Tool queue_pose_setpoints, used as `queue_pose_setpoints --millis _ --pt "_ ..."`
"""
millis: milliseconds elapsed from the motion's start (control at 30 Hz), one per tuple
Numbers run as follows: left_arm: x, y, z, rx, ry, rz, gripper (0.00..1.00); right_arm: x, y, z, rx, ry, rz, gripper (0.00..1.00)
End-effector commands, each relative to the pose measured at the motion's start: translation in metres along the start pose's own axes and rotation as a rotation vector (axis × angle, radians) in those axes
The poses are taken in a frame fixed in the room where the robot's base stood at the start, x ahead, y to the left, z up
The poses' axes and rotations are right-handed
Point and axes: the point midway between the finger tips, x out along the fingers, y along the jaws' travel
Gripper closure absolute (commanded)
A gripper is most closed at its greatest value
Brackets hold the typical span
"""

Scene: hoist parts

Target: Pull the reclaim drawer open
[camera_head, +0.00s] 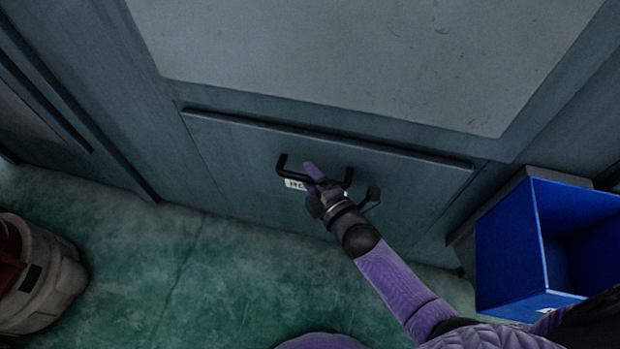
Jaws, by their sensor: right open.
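The reclaim drawer (235,150) is a wide grey-green front panel low in the cabinet, with a dark lip along its top edge. It looks closed. A black bar handle (282,164) sticks out from the middle of the panel. A small white label (295,184) is just below it, partly hidden by my gripper. My right gripper (338,184) is open at the handle, one finger overlapping the bar in the picture. I cannot tell whether it touches the bar. The gripper hides part of the handle. My left gripper is not in view.
A blue open bin (510,245) stands to the right of the drawer, close to my right arm. A pale round container (45,285) with something red in it stands at the lower left. The green floor (220,290) in front of the drawer is clear.

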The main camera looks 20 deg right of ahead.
Motion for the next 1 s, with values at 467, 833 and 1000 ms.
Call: queue_pose_setpoints --millis 467,833,1000 --pt "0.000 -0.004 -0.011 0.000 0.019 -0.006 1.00 0.000 0.001 0.000 0.001 0.000 -0.001 0.97" --pt "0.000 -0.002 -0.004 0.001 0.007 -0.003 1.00 0.000 0.000 0.000 0.001 0.000 -0.001 1.00" --pt "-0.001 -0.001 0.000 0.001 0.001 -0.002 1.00 0.000 0.000 0.000 0.001 0.000 -0.001 1.00"
